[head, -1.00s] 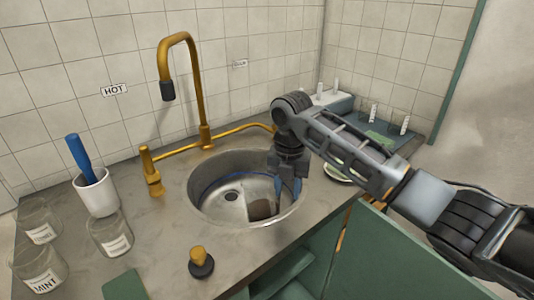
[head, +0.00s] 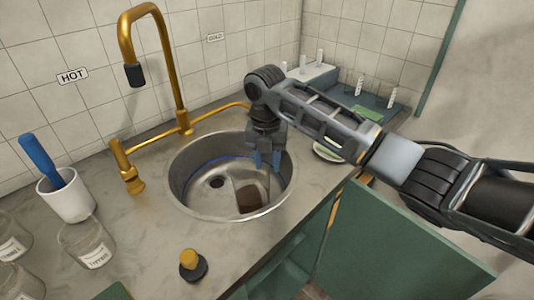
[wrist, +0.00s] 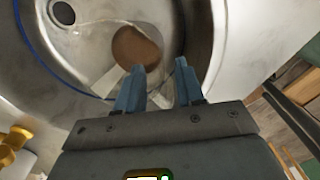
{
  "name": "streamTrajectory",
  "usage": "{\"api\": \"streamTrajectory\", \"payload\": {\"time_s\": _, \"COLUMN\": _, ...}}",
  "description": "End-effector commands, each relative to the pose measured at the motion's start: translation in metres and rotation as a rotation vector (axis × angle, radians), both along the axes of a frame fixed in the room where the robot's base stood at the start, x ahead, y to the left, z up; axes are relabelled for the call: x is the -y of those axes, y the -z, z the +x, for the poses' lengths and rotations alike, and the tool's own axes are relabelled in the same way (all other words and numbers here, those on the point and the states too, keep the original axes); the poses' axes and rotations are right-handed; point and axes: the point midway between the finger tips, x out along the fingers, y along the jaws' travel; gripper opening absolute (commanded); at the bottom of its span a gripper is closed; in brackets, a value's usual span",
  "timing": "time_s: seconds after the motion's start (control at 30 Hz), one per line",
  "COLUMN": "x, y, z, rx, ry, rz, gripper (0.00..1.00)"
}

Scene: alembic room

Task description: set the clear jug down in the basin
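The clear jug (head: 249,198) is in the steel basin (head: 190,192), right of the drain. Its transparent walls are faint, and the brown contents show most clearly. In the wrist view the jug (wrist: 136,48) lies just beyond my fingertips, near the basin wall (wrist: 200,40). My gripper (head: 266,160) points down over the right side of the basin, above the jug's brown contents. In the wrist view my gripper (wrist: 158,80) has its two blue fingers apart, with no clear object gripped between them. The jug's handle and exact tilt are hard to make out.
A gold faucet (head: 180,70) arches behind the basin. A yellow-topped stopper (head: 190,262) stands on the counter in front. A white cup with a blue-handled tool (head: 66,198) and glass jars (head: 88,243) are at left. A green cabinet door (head: 390,240) hangs open below right.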

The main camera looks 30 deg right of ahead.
Motion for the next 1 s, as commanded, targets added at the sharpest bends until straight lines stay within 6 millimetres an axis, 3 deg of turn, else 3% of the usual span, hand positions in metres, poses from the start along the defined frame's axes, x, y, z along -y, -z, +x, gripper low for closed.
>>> {"api": "streamTrajectory", "payload": {"time_s": 0.2, "x": 0.001, "y": 0.032, "z": -0.001, "rx": -0.002, "ry": 0.0, "rz": -0.001, "gripper": 0.37}}
{"api": "streamTrajectory", "payload": {"time_s": 0.4, "x": 0.001, "y": 0.052, "z": -0.001, "rx": -0.001, "ry": 0.0, "rz": -0.001, "gripper": 0.37}}
{"api": "streamTrajectory", "payload": {"time_s": 0.77, "x": 0.001, "y": 0.057, "z": -0.001, "rx": 0.0, "ry": -0.001, "rz": -0.001, "gripper": 0.37}}
{"api": "streamTrajectory", "payload": {"time_s": 1.0, "x": 0.001, "y": 0.057, "z": -0.001, "rx": 0.001, "ry": -0.001, "rz": -0.001, "gripper": 0.17}}
